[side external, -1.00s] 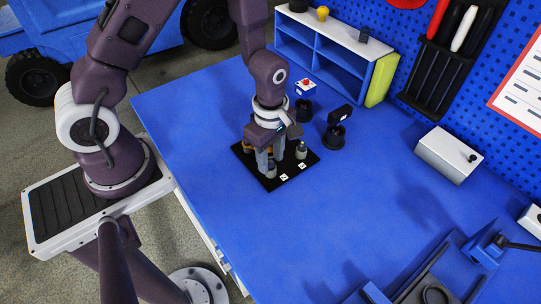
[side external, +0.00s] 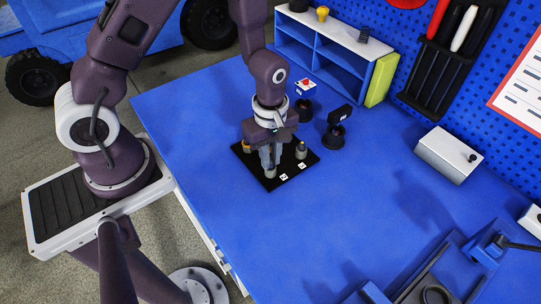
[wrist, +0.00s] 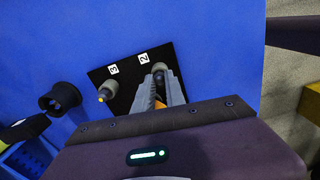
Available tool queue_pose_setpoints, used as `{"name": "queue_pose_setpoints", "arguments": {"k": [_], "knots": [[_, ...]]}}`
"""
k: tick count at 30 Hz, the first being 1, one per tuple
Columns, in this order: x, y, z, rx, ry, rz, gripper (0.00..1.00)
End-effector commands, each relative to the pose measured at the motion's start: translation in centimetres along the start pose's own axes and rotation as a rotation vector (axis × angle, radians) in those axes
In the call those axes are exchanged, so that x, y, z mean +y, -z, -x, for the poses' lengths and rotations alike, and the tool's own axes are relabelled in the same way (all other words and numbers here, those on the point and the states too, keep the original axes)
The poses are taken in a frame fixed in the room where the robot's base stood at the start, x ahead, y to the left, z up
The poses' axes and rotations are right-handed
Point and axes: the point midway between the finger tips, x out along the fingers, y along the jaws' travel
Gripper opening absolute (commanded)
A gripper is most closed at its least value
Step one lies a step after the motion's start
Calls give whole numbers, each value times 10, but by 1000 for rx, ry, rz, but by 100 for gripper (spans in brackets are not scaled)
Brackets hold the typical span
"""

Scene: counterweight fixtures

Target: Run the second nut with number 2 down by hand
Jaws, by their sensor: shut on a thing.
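The black plate (side external: 268,184) lies on the blue bench and carries small posts and white number tags. Tag 2 (wrist: 143,58) and tag 3 (wrist: 113,69) are readable in the wrist view. My gripper (wrist: 161,75) points down over the plate, its fingers shut at the grey post (wrist: 159,67) beside tag 2. The second nut is largely hidden between the fingertips, so its height on the post cannot be told. In the side view my gripper (side external: 269,165) stands at the front of the plate. The post (wrist: 107,90) by tag 3 has a yellow tip and stands clear.
An orange-yellow part (side external: 247,147) sits at the plate's left corner. Two black fixtures, one ring-shaped (side external: 304,110) and one with a raised head (side external: 335,135), stand behind. A grey box (side external: 447,155) is at right. The bench front is clear.

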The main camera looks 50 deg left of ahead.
Motion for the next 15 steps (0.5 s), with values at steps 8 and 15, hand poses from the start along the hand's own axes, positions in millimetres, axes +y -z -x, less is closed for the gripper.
{"name": "queue_pose_setpoints", "arguments": {"k": [8, 15], "knots": [[1, 0, 1, 0, -3, -262, 0], [1, 0, 1, 0, -3, -490, 0]]}}
